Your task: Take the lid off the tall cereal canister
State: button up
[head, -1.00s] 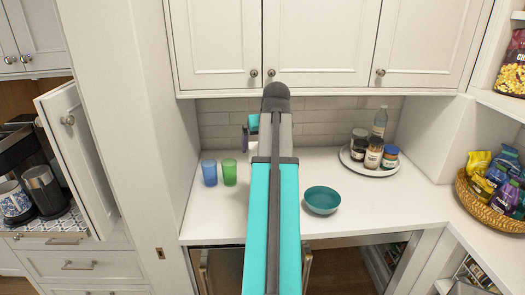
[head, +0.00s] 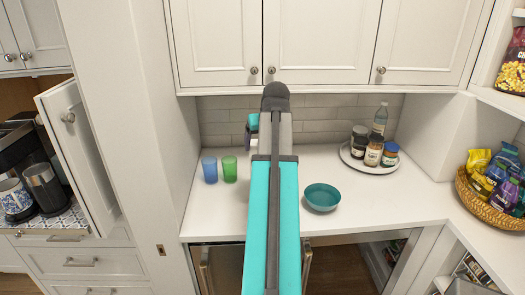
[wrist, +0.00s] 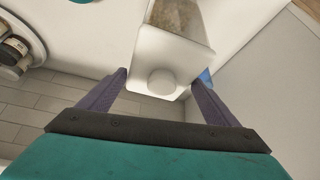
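In the wrist view a tall canister with a clear body (wrist: 181,18) and brown contents stands with its white lid (wrist: 160,62) toward my gripper. The lid has a round white knob (wrist: 162,82). My gripper (wrist: 159,80) is open, with one purple finger on each side of the lid; I cannot tell whether either finger touches it. In the head view my arm hides the canister and most of my gripper.
A blue cup (head: 209,170) and a green cup (head: 229,169) stand left of my arm. A teal bowl (head: 322,197) is to the right. A round tray (head: 350,160) with jars and a bottle is farther back. Cabinets (head: 320,45) hang above the counter.

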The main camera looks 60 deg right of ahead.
jog(key=shift+c, duration=0.5)
jog(key=shift+r, duration=0.1)
jog(key=shift+c, duration=0.6)
jog(key=shift+r+b, duration=0.95)
jog(key=shift+r, duration=0.65)
jog(key=s+a+r+b, duration=0.1)
jog(key=s+a+b, duration=0.3)
jog(key=s+a, duration=0.6)
jog(key=shift+s+a+r+b, duration=0.25)
jog(key=shift+s+a+b, duration=0.05)
jog(key=shift+s, duration=0.75)
jog(key=shift+w, duration=0.15)
